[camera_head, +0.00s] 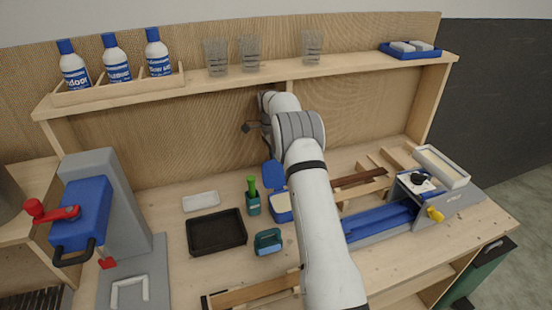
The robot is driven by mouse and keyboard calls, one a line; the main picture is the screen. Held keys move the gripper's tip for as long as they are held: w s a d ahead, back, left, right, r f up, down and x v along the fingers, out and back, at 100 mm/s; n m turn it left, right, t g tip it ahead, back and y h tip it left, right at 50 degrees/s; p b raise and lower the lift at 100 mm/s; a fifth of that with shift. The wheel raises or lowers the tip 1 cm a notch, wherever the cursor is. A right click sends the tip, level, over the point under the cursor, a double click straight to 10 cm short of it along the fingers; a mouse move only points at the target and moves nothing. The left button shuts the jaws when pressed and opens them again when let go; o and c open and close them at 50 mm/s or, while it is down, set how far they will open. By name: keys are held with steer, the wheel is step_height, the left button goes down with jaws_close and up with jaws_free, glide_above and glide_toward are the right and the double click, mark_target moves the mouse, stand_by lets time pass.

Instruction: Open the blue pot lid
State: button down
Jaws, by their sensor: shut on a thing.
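A small blue pot (281,215) with a pale inside stands on the bench, partly hidden by my arm at its right. Its blue lid (272,174) stands up, tilted, at the back of the pot, so the pot's mouth is uncovered. My arm reaches over the bench from the front and bends at the back, just above the lid. My gripper's fingers do not show; the arm hides that region. I cannot see whether they touch the lid.
A green-handled tool in a holder (253,204) stands just left of the pot. A blue-green block (268,242) is in front, a black tray (217,245) at left. A blue vise-like fixture (382,221) is at right. A shelf (280,72) with bottles and glasses runs above.

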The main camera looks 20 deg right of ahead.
steer(key=shift+w+f, duration=0.1)
steer(key=shift+w, duration=0.05)
steer(key=c, duration=1.5)
jaws_free()
steer(key=shift+w+f, duration=0.15)
steer(key=shift+w, duration=0.1)
